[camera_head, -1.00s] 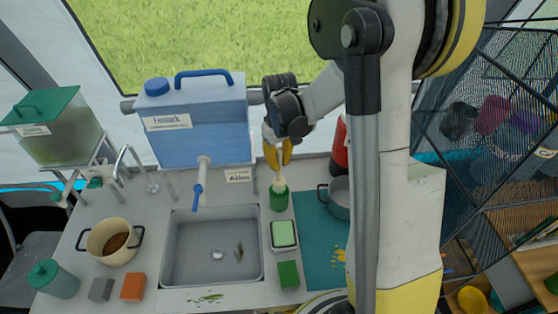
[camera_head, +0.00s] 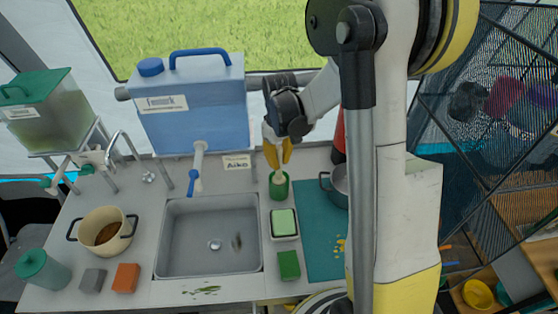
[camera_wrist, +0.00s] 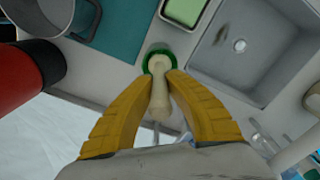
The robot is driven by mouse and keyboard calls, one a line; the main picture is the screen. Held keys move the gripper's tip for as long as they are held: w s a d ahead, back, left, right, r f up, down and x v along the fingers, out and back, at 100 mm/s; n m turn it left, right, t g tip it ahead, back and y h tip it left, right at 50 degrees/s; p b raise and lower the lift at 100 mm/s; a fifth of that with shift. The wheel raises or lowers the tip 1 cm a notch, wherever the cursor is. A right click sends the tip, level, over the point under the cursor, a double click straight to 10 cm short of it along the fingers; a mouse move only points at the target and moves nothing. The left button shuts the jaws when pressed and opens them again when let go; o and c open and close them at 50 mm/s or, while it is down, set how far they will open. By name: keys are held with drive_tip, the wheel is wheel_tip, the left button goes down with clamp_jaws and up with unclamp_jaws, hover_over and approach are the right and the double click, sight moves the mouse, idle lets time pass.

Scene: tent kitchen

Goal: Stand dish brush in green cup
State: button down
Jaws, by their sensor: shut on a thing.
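My gripper (camera_head: 278,163) has yellow fingers, shut on the cream-coloured dish brush (camera_head: 278,178). The brush also shows in the wrist view (camera_wrist: 160,92), between the two fingers. The green cup (camera_head: 279,192) stands on the counter right of the sink, just below the fingertips. In the wrist view the cup's green rim (camera_wrist: 147,62) shows around the far end of the brush, which appears to be within the cup's mouth. How deep it reaches, and whether it touches the bottom, is hidden.
The sink (camera_head: 210,235) is left of the cup, with a blue water container (camera_head: 195,115) behind. A green sponge in a dish (camera_head: 284,223) lies in front. A pot (camera_head: 340,185) and teal mat (camera_head: 318,235) are to the right. A red object (camera_wrist: 20,80) stands near the pot.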

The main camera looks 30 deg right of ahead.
drive_tip(key=c, duration=1.4)
unclamp_jaws()
drive_tip(key=shift+r, duration=0.1)
wheel_tip(320, 180, up, 12)
drive_tip(key=shift+f, duration=0.1)
